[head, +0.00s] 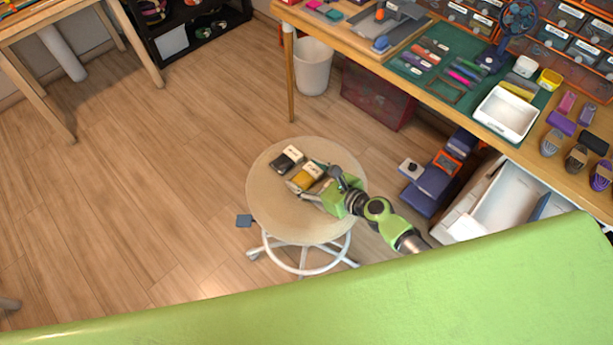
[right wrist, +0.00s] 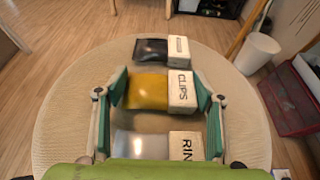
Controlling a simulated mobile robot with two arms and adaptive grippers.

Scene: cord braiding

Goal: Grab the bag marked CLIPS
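The bag marked CLIPS (right wrist: 148,92) is yellow with a white label end and lies on the round stool (head: 268,205). It also shows in the head view (head: 304,179). My right gripper (right wrist: 161,90) is open, with one finger on each side of this bag's ends. Whether the fingers touch it I cannot tell. A black bag (right wrist: 151,50) with a white label lies beyond it. A pale silvery bag (right wrist: 140,144), its label reading "RIN" where visible, lies nearer the wrist, partly hidden by the gripper. My left gripper is not in view.
A workbench with a green mat (head: 437,66) and a white tray (head: 506,113) stands at the upper right. A white bin (head: 312,68) and a red crate (head: 375,96) stand under it. The wooden floor left of the stool is clear.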

